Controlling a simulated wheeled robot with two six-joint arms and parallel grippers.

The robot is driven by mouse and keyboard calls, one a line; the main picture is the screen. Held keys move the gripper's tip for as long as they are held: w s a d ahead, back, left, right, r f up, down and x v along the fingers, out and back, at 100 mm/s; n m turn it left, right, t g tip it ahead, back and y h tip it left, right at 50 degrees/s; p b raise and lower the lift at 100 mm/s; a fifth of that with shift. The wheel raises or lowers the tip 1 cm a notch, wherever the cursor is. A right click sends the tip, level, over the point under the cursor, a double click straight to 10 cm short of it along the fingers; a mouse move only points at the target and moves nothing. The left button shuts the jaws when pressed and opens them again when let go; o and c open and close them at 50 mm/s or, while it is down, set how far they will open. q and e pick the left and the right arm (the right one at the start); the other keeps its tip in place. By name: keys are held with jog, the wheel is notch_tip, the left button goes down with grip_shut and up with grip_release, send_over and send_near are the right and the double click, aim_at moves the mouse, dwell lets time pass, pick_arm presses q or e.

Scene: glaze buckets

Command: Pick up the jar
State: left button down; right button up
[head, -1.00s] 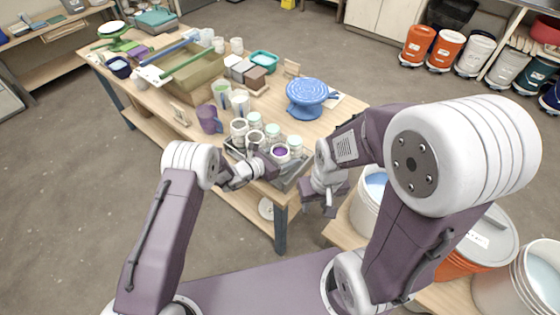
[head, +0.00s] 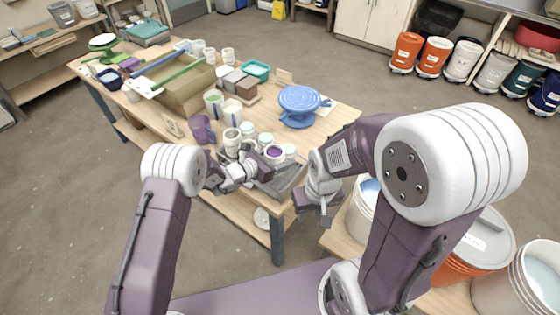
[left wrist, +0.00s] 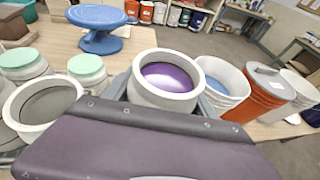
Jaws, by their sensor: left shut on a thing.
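A white jar with purple glaze inside (head: 274,153) is at the front of the grey tray (head: 290,181) on the table. It appears upright and slightly raised above the tray. My left gripper (head: 262,162) is shut on it. In the left wrist view the jar (left wrist: 167,100) stands at the middle, with grey fingers beside it and its lower part hidden by my gripper body. My right gripper (head: 319,208) hangs beside the table's right end, apart from the jars; its finger gap cannot be made out.
Several other jars stand close by in the tray, some with mint-green lids (left wrist: 86,66). A blue turntable (head: 299,101) stands behind them. A purple mug (head: 201,129) is to the left. Open buckets (head: 540,272) and an orange bucket (head: 455,264) stand at the right.

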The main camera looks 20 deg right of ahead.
pick_arm(q)
jog(key=s+d+r+b, duration=0.2)
jog(key=s+d+r, duration=0.2)
jog(key=s, duration=0.6)
jog(key=shift+s+r, duration=0.2)
jog(key=shift+r, duration=1.2)
jog(key=shift+s, duration=0.1)
dwell(0.7)
